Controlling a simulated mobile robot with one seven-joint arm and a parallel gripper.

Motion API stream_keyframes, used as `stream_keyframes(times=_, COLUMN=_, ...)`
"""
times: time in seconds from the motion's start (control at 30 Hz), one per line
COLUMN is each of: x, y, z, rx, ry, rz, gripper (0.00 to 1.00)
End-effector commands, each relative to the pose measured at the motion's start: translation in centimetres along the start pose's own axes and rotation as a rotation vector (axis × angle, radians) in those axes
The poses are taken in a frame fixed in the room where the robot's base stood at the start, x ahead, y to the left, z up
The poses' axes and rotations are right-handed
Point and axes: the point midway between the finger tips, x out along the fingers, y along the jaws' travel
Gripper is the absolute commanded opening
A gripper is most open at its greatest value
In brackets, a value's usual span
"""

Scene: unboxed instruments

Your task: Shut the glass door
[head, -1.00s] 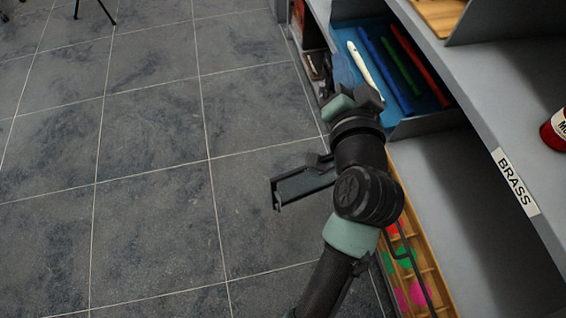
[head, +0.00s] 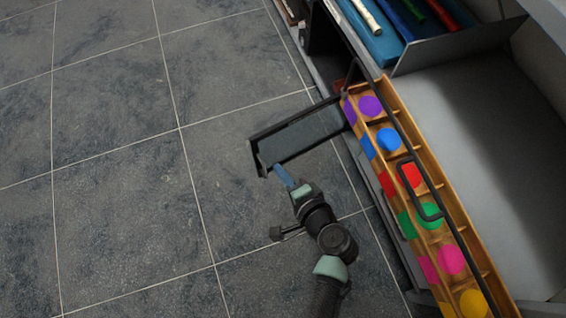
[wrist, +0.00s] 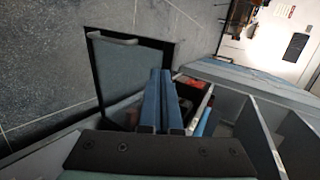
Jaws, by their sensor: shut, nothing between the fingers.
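The glass door (head: 305,135) is a dark-framed pane standing open, jutting left from the shelf unit over the floor. It also shows in the wrist view (wrist: 135,70), with a pale bar handle (wrist: 112,39) near its outer top edge. My gripper (head: 279,171) has blue fingers and is shut and empty. In the head view it is just below the door's outer half, close to the frame. In the wrist view the fingers (wrist: 160,75) overlap the door's right part. I cannot tell whether they touch it.
A wooden tray (head: 418,135) with coloured dots lies along the shelf front, with a thin dark bar and looped handle (head: 420,190) over it. A blue-lined bin (head: 370,38) holds coloured tubes. The tiled floor (head: 110,180) at left is clear.

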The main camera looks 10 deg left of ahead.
Motion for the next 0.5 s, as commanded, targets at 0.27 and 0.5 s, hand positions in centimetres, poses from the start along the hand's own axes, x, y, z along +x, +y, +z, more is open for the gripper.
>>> stream_keyframes(times=0.27, x=6.5, y=0.2, z=0.0, rx=-0.004, ry=-0.001, rz=-0.003, gripper=0.00)
stream_keyframes(times=0.5, x=9.2, y=-1.5, z=0.0, rx=-0.003, ry=0.001, rz=-0.002, gripper=0.00)
